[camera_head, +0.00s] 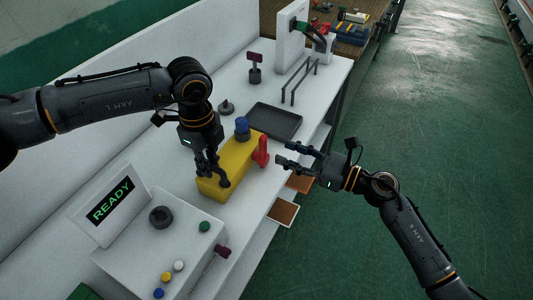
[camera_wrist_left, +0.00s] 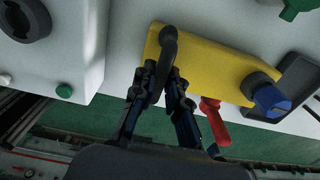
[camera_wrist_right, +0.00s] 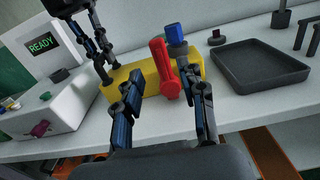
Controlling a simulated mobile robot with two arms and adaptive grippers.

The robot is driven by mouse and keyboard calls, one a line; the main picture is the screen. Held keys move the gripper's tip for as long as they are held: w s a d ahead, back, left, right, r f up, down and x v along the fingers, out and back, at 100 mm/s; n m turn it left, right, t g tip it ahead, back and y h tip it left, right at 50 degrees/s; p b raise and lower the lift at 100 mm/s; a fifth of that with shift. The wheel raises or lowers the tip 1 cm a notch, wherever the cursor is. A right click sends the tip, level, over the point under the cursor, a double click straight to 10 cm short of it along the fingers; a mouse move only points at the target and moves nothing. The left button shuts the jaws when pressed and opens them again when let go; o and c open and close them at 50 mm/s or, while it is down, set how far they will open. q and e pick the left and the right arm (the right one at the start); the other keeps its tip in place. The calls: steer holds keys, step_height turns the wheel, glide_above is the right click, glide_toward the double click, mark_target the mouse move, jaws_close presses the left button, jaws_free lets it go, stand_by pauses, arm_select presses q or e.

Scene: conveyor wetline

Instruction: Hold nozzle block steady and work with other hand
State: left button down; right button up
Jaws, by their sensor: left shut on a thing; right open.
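The yellow nozzle block (camera_head: 238,158) lies on the white bench, with a blue knob (camera_head: 242,128) on top near its far end and a red lever (camera_head: 262,151) upright on its side. My left gripper (camera_head: 222,180) is shut on a dark grip post (camera_wrist_left: 168,45) at the near end of the block; its fingers partly hide the post in the head view. My right gripper (camera_head: 281,153) is open, just right of the red lever. In the right wrist view the lever (camera_wrist_right: 162,70) shows between and beyond the open fingers, with no contact visible.
A dark tray (camera_head: 274,121) lies beyond the block. A control box (camera_head: 175,245) with a READY screen (camera_head: 110,202) and several buttons stands at the near left. Wire rails (camera_head: 298,80) stand farther back. The bench's front edge runs below my right gripper, with green floor beyond.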

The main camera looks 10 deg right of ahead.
mark_target(266, 145)
steer(key=shift+x, duration=3.3)
steer(key=shift+c, duration=0.5)
jaws_close()
